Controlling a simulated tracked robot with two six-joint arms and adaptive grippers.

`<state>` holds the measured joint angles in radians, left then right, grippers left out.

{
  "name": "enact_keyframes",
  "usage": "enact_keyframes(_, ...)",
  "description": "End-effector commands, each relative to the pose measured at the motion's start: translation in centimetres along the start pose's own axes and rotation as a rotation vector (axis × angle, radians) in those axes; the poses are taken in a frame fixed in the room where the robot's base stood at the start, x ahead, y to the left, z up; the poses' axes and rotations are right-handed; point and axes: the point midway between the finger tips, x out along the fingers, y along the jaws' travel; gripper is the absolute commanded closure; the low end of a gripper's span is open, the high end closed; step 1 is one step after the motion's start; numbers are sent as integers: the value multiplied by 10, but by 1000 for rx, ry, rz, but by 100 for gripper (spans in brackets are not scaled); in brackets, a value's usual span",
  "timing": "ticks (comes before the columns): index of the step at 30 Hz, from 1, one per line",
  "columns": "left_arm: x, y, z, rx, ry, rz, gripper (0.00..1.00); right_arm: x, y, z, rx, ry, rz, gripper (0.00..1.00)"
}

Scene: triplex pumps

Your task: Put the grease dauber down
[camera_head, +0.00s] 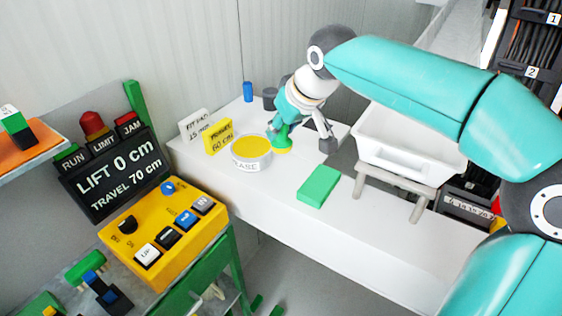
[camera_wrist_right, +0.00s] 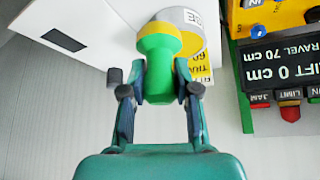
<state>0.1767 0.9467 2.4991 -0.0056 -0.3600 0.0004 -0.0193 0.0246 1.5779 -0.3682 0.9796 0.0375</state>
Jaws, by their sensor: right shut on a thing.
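The grease dauber (camera_head: 281,143) is green with a yellow lower end. My right gripper (camera_head: 283,131) is shut on it, just right of the round grease tin (camera_head: 250,152). The dauber's lower end is at or close above the white bench top; I cannot tell whether it touches. In the right wrist view the dauber (camera_wrist_right: 158,70) stands between both fingers of my right gripper (camera_wrist_right: 160,90), its yellow end beside the tin (camera_wrist_right: 186,20). The tin holds yellow grease. My left gripper is not in view.
A yellow sign (camera_head: 217,136) and a white sign (camera_head: 195,125) stand behind the tin. A green block (camera_head: 318,184) lies on the bench (camera_head: 270,192) toward the front. A white tub (camera_head: 408,150) is at right. A blue cylinder (camera_head: 248,91) and dark cup (camera_head: 269,97) stand at the back.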

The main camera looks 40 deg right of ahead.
Motion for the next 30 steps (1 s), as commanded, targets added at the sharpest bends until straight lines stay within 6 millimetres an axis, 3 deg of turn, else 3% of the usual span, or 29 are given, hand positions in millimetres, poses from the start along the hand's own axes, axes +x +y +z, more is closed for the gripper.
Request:
enact_keyframes(4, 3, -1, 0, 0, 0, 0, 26, 25, -1, 16, -2, -1, 0, 100)
enact_keyframes(18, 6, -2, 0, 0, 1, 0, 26, 65, -1, 41, -2, 0, -1, 100)
enact_keyframes(30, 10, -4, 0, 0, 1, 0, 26, 71, -1, 44, -3, 2, -1, 100)
